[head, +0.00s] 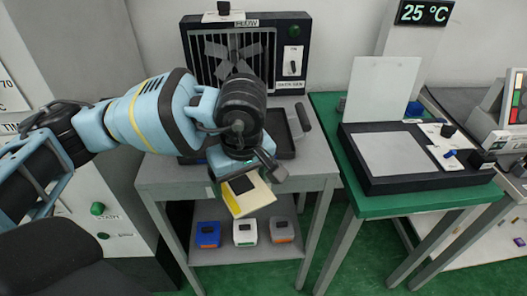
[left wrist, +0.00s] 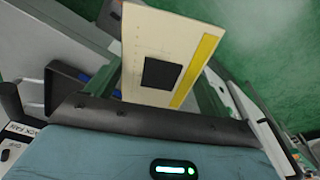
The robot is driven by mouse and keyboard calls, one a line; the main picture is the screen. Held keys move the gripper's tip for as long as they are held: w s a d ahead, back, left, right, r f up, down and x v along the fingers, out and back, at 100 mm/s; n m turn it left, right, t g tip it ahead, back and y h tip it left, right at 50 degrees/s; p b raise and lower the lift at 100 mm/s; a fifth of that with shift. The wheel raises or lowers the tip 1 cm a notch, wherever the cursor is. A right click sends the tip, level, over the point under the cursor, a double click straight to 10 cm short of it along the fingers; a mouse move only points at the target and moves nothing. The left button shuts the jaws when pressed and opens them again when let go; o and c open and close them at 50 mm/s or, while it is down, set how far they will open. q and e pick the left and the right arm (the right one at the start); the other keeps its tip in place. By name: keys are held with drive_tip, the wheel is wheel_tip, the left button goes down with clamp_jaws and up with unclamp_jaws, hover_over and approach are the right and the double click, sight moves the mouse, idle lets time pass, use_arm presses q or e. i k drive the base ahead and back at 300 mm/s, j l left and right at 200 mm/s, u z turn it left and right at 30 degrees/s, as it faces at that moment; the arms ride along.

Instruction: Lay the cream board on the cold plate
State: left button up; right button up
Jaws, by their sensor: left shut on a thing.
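My left gripper (head: 246,177) is shut on the cream board (head: 259,197), which has a yellow strip along one edge and a black square on its face. The board is tilted and held in the air in front of the grey table. The cold plate seems to be the pale flat plate (head: 396,153) in a black frame on the green table, to the right of and apart from the gripper. Its surface looks bare. My right gripper is not in view.
A pale upright panel (head: 381,88) stands behind the plate, and a small control panel (head: 450,148) with knobs is at its right. A caged fan (head: 232,55) stands on the grey table (head: 314,158). Blue, white and grey boxes (head: 245,232) sit on the shelf below. A display (head: 424,13) reads 25 °C.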

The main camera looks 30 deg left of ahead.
sight(393, 152)
drive_tip(key=k, duration=0.25)
drive_tip(key=z, duration=1)
drive_tip(key=i+j+z, duration=0.2)
drive_tip(key=i+j, duration=0.35)
